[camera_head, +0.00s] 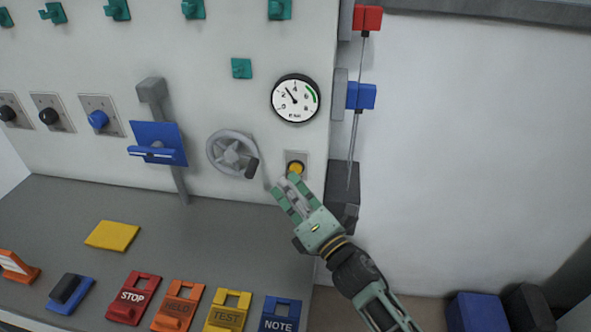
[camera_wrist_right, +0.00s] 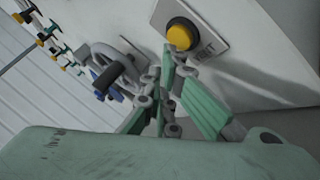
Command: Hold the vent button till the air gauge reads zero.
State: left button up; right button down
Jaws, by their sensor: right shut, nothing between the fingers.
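The vent button (camera_head: 295,168) is a yellow round button on a grey plate, low on the wall panel. It also shows in the wrist view (camera_wrist_right: 182,34). The air gauge (camera_head: 295,98) is a white dial with a black rim and a green arc, above the button. Its needle points up and to the left, not at the zero mark. My right gripper (camera_head: 283,185) is shut and empty, its tips at the button's lower edge. In the wrist view the fingertips (camera_wrist_right: 178,48) overlap the button's lower edge; I cannot tell whether they press it. My left gripper is not in view.
A grey handwheel (camera_head: 232,154) is left of the button. Red (camera_head: 367,18) and blue (camera_head: 361,96) blocks are mounted on the panel's right edge. Several coloured tags and a yellow plate (camera_head: 112,236) lie on the grey shelf (camera_head: 190,240) below.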

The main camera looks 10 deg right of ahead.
jog(key=shift+w+d, duration=0.1)
jog(key=shift+w, duration=0.1)
jog(key=shift+w+d, duration=0.15)
jog(key=shift+w, duration=0.25)
dwell(1.5)
jog(key=shift+s+a, duration=0.3)
jog(key=shift+s, duration=0.5)
jog(key=s, duration=0.1)
jog(key=s+a, duration=0.1)
jog(key=s, duration=0.1)
jog(key=s+a, duration=0.1)
jog(key=shift+s, duration=0.3)
dwell(0.3)
